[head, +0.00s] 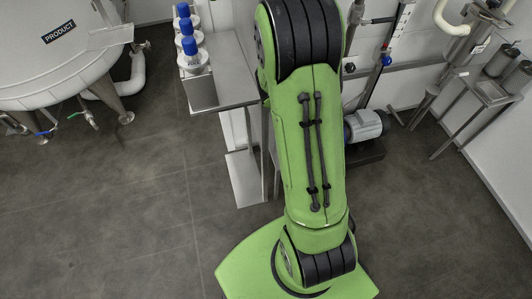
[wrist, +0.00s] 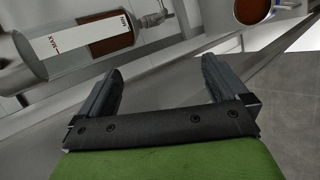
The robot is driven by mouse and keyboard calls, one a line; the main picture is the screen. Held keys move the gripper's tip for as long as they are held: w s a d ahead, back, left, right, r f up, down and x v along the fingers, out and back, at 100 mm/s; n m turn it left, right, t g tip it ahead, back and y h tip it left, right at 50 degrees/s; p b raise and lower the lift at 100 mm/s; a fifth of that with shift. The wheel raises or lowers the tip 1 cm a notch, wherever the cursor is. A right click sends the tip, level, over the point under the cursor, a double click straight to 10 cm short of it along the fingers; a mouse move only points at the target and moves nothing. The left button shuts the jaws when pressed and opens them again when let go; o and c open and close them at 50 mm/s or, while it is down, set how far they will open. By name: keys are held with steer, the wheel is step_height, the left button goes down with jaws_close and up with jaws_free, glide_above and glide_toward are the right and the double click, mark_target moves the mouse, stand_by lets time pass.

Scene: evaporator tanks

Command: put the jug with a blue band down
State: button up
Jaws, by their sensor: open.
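My gripper (wrist: 162,72) shows in the wrist view with its two dark fingers wide apart. Nothing is between the fingers. I cannot make out a jug with a blue band in either view. In the head view my green arm covers the middle of the picture, and the gripper itself is out of sight there.
In the wrist view a clear cylinder (wrist: 95,35) with MIN and MAX marks and brown contents lies beyond the left finger. A round vessel (wrist: 253,10) with brown contents is at upper right. In the head view, blue-topped containers (head: 190,46) stand on a metal table (head: 232,75); a PRODUCT tank (head: 60,55) is left.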

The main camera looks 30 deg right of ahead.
steer(key=s+a+r+m+g+y, duration=0.1)
steer(key=s+a+r+m+y, duration=0.1)
steer(key=s+a+r+m, duration=0.35)
steer(key=s+a+r+m+y, duration=0.25)
steer(key=s+a+r, duration=0.4)
steer(key=a, duration=0.35)
steer(key=s+a+r+m+g+y, duration=0.1)
steer(key=s+a, duration=0.2)
steer(key=s, duration=0.3)
steer(key=s+a+r+m+y, duration=0.1)
steer(key=s+a+m, duration=0.1)
steer(key=s, duration=0.4)
steer(key=shift+s+a+g, duration=0.2)
steer(key=shift+a+g, duration=0.2)
steer(key=shift+a, duration=0.4)
